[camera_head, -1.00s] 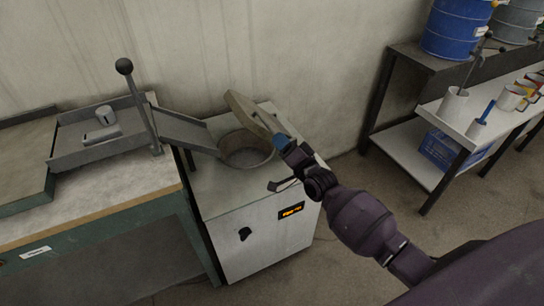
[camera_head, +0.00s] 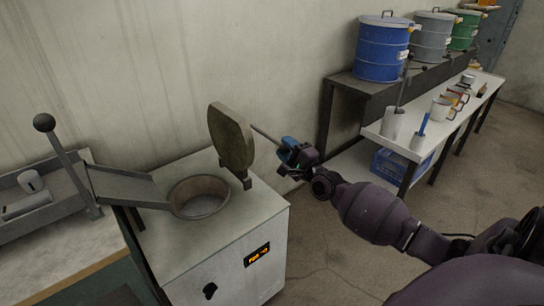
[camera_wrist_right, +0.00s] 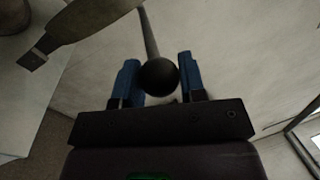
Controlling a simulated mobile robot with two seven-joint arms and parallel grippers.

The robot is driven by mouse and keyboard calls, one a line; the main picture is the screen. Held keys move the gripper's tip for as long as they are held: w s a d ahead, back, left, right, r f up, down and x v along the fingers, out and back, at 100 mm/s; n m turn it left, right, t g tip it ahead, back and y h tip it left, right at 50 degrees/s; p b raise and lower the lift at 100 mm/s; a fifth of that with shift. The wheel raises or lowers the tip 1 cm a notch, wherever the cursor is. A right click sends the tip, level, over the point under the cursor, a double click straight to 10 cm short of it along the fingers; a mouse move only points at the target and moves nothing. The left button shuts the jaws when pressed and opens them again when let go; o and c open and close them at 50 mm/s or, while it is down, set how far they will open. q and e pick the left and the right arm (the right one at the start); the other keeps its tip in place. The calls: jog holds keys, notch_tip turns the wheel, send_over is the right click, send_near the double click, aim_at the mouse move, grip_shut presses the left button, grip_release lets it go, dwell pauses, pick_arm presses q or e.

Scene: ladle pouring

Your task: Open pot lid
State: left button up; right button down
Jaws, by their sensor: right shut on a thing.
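The pot (camera_head: 199,197) is a round, grey-brown vessel set in the top of a white cabinet, and its mouth is uncovered. Its lid (camera_head: 231,140) is a thick round disc standing about upright on a hinge at the pot's right. A thin rod handle (camera_head: 265,133) runs from the lid to my right gripper (camera_head: 293,152). In the right wrist view, the blue fingers of my right gripper (camera_wrist_right: 159,80) are on both sides of the handle's black ball knob (camera_wrist_right: 158,77). The lid's edge also shows in that view (camera_wrist_right: 95,14). My left gripper is not in view.
The white cabinet (camera_head: 255,222) has an orange display on its front. A sloped metal chute (camera_head: 127,186) leads to the pot from a workbench with an upright ball-topped lever (camera_head: 44,123).

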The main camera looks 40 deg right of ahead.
jog(key=shift+d+f+m+b, duration=0.15)
jog(key=shift+d+m+b, duration=0.2)
jog(key=shift+d+m, duration=0.45)
jog(key=shift+d, duration=0.2)
jog(key=c, duration=0.7)
grip_release()
jog(key=shift+s+f, duration=0.35)
jog(key=shift+s, duration=1.4)
jog(key=shift+s+f, duration=0.35)
jog(key=shift+s, duration=1.45)
jog(key=shift+s+f, duration=0.35)
jog(key=shift+s, duration=1.4)
